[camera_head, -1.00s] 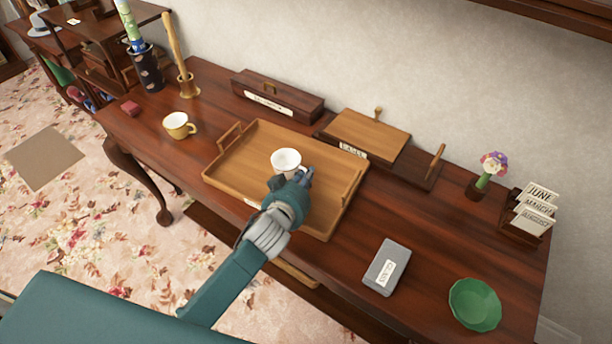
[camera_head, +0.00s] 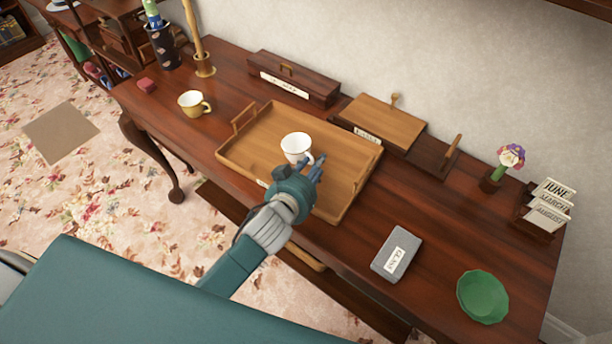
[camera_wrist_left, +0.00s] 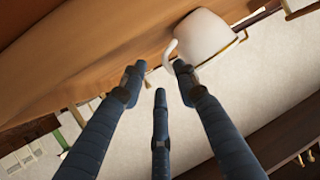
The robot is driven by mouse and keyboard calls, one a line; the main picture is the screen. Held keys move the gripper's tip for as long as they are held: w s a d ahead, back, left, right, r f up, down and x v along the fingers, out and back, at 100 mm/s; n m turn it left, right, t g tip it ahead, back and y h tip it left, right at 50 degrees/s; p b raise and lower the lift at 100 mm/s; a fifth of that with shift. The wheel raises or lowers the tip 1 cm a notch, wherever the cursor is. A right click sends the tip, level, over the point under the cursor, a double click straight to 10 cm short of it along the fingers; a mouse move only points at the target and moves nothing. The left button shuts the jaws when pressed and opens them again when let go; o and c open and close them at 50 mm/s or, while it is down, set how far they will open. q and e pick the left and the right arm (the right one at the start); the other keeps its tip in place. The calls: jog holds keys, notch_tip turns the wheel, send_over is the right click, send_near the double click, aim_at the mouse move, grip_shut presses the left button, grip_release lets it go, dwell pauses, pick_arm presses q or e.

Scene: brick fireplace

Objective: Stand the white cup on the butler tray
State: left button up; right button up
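The white cup (camera_head: 296,147) appears upright on the wooden butler tray (camera_head: 245,165), near its middle, with its handle toward my left gripper. My left gripper (camera_head: 316,168) is just to the right and in front of the cup, low over the tray. In the left wrist view, its fingers (camera_wrist_left: 158,80) are spread apart with nothing between them. The white cup (camera_wrist_left: 208,36) lies just beyond the fingertips, its handle close to one finger. The cup's base contact is hard to see. My right gripper is out of view.
A yellow cup (camera_head: 193,103) stands left of the tray. A dark wooden box (camera_head: 295,78) and a wooden board (camera_head: 378,121) lie behind it. A grey box (camera_head: 396,254) and a green bowl (camera_head: 482,297) are at the right. Bare tabletop lies between tray and grey box.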

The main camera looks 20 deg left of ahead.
pick_arm(q)
jog(key=v, duration=0.7)
jog(key=shift+s+r, duration=0.15)
jog(key=shift+s, duration=0.2)
